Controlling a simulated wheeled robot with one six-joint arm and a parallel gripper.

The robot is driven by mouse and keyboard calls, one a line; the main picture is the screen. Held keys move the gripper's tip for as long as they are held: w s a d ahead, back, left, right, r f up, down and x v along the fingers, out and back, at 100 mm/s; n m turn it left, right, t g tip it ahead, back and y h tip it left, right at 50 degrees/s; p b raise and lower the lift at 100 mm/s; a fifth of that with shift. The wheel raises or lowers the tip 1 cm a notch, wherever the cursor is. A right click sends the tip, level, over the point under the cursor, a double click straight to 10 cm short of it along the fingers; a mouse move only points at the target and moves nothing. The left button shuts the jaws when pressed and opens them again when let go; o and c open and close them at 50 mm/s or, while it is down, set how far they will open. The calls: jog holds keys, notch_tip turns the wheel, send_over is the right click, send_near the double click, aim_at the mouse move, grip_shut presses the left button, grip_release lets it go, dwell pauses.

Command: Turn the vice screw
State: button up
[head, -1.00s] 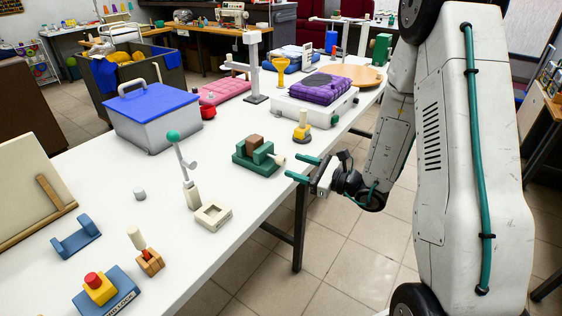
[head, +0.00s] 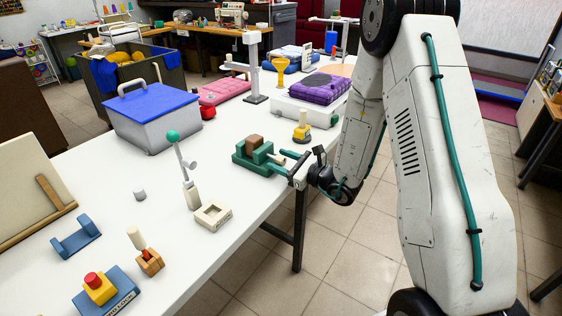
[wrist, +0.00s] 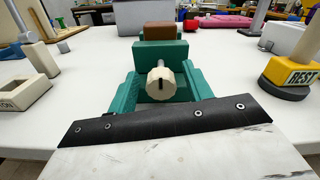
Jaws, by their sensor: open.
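The green vice (head: 247,157) stands near the table's right edge with a brown block (head: 254,142) between its jaws. In the wrist view, the vice screw's cream knob (wrist: 160,90) faces me, with a dark mark on its face and a grey shaft behind it. My gripper (head: 278,161) is open and level with the knob. Its two teal fingers lie one on each side of the knob in the wrist view (wrist: 160,98), with gaps showing on both sides. In the head view the fingers partly hide the knob.
A yellow-based object (head: 302,133) marked REST stands right of the vice; in the wrist view it is at the right (wrist: 292,75). A cream square tray (head: 213,216) and a lever with a green ball (head: 173,136) stand nearer. The white table (head: 215,265) is clear between them.

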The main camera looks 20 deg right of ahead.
jog(key=c, duration=1)
jog(key=shift+o, duration=0.2)
jog(key=shift+m, duration=2.4)
jog(key=o, duration=1)
jog(key=shift+c, duration=0.2)
jog(key=v, duration=0.7)
jog(key=shift+s+d, duration=0.25)
jog(key=shift+s, duration=0.05)
